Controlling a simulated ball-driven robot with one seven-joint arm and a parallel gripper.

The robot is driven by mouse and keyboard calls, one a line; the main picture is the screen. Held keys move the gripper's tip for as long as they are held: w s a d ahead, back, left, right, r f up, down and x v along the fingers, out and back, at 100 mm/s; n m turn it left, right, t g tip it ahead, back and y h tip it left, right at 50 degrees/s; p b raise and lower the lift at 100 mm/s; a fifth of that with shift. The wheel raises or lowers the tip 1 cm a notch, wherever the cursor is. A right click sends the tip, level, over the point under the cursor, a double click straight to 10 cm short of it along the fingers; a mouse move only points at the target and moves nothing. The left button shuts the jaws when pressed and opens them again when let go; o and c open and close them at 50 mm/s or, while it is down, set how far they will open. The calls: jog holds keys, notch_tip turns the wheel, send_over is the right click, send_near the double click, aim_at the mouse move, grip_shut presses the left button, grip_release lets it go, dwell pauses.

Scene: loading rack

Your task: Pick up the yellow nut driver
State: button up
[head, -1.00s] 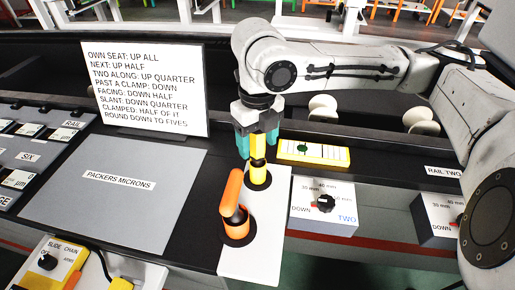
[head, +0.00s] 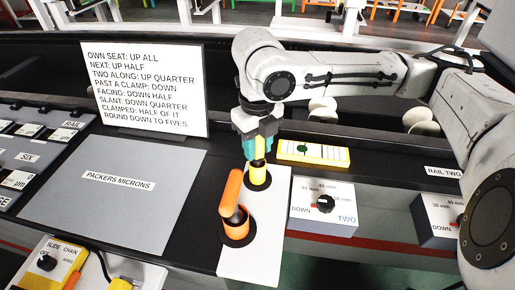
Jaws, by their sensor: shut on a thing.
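The yellow nut driver (head: 258,174) stands upright in a black-ringed seat at the far end of a white board (head: 252,262). My gripper (head: 258,154), with teal fingers, comes down on it from above and is shut on its upper part. An orange-handled tool (head: 232,193) sits tilted in another black ring, nearer on the same board.
A yellow level-like block (head: 313,152) lies just right of the gripper. A dial box marked TWO (head: 323,215) is right of the board. A grey pad (head: 110,200) lies left, with a text sign (head: 148,88) behind it.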

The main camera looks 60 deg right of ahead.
jog(key=shift+r, duration=0.1)
notch_tip(320, 180, up, 10)
jog(key=shift+f+p, duration=0.1)
jog(key=shift+p, duration=0.4)
jog(key=o, duration=0.5)
jog(key=c, duration=0.5)
